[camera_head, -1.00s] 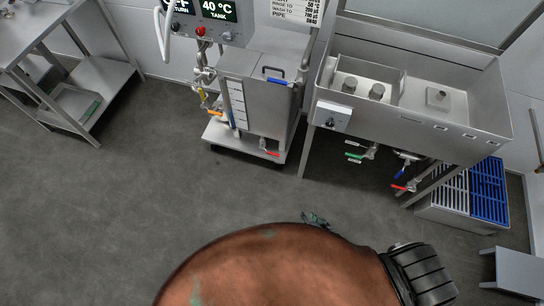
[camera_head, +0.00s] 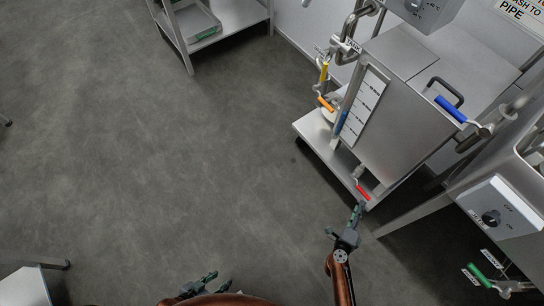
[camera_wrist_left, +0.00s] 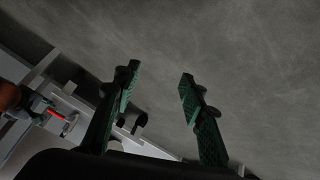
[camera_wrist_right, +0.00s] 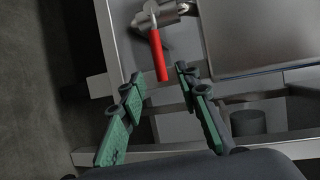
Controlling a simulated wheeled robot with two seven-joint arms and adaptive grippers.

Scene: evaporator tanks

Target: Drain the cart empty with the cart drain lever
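The cart (camera_head: 390,110) is a steel tank on a low wheeled base at the upper right of the head view. Its red-handled lever (camera_head: 363,192) sits low at the front, near the base's edge. In the right wrist view the red lever (camera_wrist_right: 158,55) hangs from a metal valve, just beyond the fingertips. My right gripper (camera_head: 352,212) is close in front of the red lever; its fingers (camera_wrist_right: 156,80) are open, with nothing between them. My left gripper (camera_head: 205,284) is low in the head view, away from the cart; its fingers (camera_wrist_left: 158,78) are open and empty over floor.
A sink unit (camera_head: 510,205) with a control box and a green-handled valve (camera_head: 480,275) stands right of the cart. A blue-handled valve (camera_head: 450,108) is above the cart's right side. A steel shelf (camera_head: 205,25) stands at the back left.

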